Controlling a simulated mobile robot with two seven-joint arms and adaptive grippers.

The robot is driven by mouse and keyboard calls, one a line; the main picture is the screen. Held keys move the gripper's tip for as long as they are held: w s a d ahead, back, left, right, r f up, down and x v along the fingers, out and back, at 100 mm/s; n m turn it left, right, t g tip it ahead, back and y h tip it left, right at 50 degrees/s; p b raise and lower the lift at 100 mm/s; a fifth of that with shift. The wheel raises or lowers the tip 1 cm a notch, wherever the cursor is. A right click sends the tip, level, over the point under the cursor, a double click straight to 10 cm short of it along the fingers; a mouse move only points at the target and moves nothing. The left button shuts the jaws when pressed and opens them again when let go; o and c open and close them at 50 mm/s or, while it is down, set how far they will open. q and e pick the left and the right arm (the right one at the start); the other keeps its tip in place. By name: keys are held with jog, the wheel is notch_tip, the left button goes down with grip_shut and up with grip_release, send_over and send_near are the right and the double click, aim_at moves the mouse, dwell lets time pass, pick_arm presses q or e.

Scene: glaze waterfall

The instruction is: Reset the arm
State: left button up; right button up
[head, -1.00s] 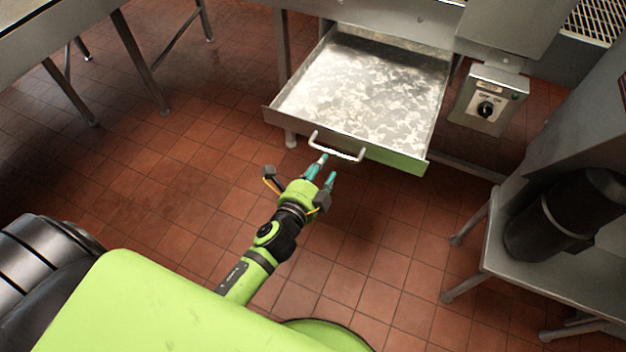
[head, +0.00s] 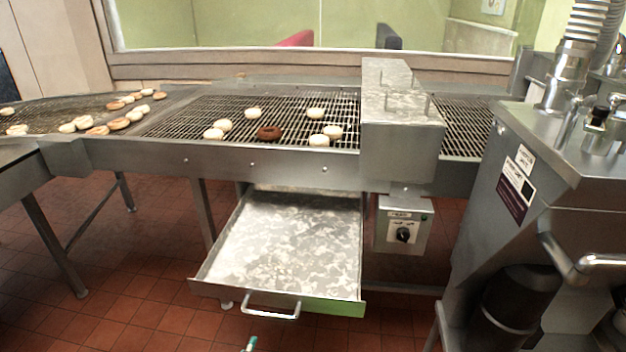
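The teal fingertip of my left gripper (head: 250,344) just shows at the bottom edge, below the drawer handle. It appears apart from the handle. The rest of the gripper and the arm are out of the picture, so I cannot tell whether it is open or shut. My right gripper is not in view. A metal drawer tray (head: 290,240) stands pulled out under the conveyor. Its handle (head: 270,306) is on the front face, with nothing seen touching it. The tray is covered in pale, patchy residue.
A control box with a knob (head: 403,234) hangs right of the drawer. A metal machine (head: 540,190) stands at the right.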

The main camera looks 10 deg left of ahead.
pick_arm(q)
jog(key=s+f+n+g+p, duration=0.1)
jog(key=s+f+n+g, duration=0.1)
jog(key=s+f, duration=0.35)
jog(key=s+a+f+n+g+p, duration=0.1)
jog(key=s+f+n+g+p, duration=0.15)
jog(key=f, duration=0.65)
jog(key=s+f+n+g+p, duration=0.1)
jog(key=s+f+n+g, duration=0.25)
jog(key=f, duration=0.35)
jog(key=s+a+f+n+g+p, duration=0.1)
jog(key=s+a+f+n+g, duration=0.1)
jog(key=s, duration=1)
jog(key=s+a+f+n+g+p, duration=0.2)
jog(key=s+f+n+g, duration=0.2)
jog(key=s+f, duration=0.4)
jog(key=s+n, duration=0.1)
jog(key=s, duration=0.3)
jog(key=shift+s+a+f+n+g+y, duration=0.2)
jog(key=shift+s+f+n+g+y, duration=0.1)
jog(key=shift+s+f+n, duration=0.1)
